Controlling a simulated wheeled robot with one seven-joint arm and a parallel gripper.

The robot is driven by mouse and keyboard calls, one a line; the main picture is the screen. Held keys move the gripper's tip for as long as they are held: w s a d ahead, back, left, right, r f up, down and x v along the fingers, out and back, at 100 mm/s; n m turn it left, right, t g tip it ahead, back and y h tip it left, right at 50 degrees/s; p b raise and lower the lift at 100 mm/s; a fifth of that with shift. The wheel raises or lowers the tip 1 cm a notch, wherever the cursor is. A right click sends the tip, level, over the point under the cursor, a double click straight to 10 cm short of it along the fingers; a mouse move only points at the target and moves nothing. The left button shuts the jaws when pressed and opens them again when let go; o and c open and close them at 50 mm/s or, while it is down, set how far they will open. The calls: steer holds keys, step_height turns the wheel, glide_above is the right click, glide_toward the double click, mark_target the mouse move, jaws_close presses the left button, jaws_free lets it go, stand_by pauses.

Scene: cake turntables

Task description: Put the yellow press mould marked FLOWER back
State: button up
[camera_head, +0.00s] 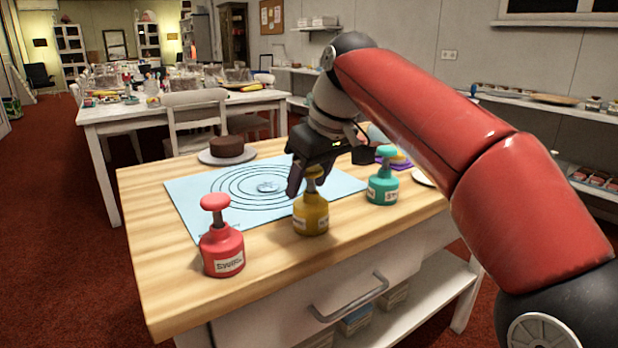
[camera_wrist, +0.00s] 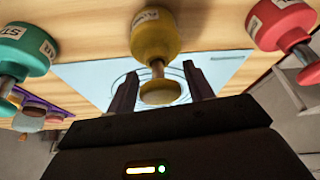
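The yellow press mould (camera_head: 311,219) stands upright on the wooden table, just in front of the light blue mat. Its label is partly seen in the head view; in the wrist view the yellow mould (camera_wrist: 155,38) shows a label that seems to read FLOWER. My gripper (camera_head: 306,182) is at its knob from above. In the wrist view my gripper (camera_wrist: 159,72) is open, with a finger on each side of the yellow knob (camera_wrist: 160,92) and gaps between. The mat (camera_head: 200,190) carries concentric rings and a small pale disc (camera_head: 269,187) at their centre.
A red mould (camera_head: 221,245) marked SWIRL stands left of the yellow one, and a teal mould (camera_head: 383,184) stands right. A brown cake (camera_head: 227,146) on a plate is at the back left. Purple and yellow items (camera_head: 397,160) lie behind the teal mould.

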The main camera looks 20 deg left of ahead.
steer(key=shift+o, duration=0.4)
steer(key=shift+r, duration=0.1)
steer(key=shift+r, duration=0.3)
steer(key=p+v, duration=0.4)
steer(key=v, duration=0.7)
steer(key=shift+r, duration=0.25)
steer(key=shift+s+d, duration=0.1)
steer(key=shift+d, duration=0.05)
steer(key=s+d+f+m+t+h, duration=0.1)
steer(key=s+d+f+m, duration=0.3)
steer(key=s+d+f, duration=0.2)
steer(key=s+d+f+m+t+h, duration=0.1)
steer(key=s+d+f+m, duration=0.3)
steer(key=d+f, duration=0.7)
steer(key=s+d+f+m+t+h, duration=0.1)
steer(key=s+d+f+m, duration=0.3)
steer(key=s+d+f, duration=0.4)
step_height(320, 180, down, 3)
steer(key=shift+s+d+h, duration=0.35)
steer(key=shift+d+h, duration=0.15)
steer(key=shift+d, duration=0.1)
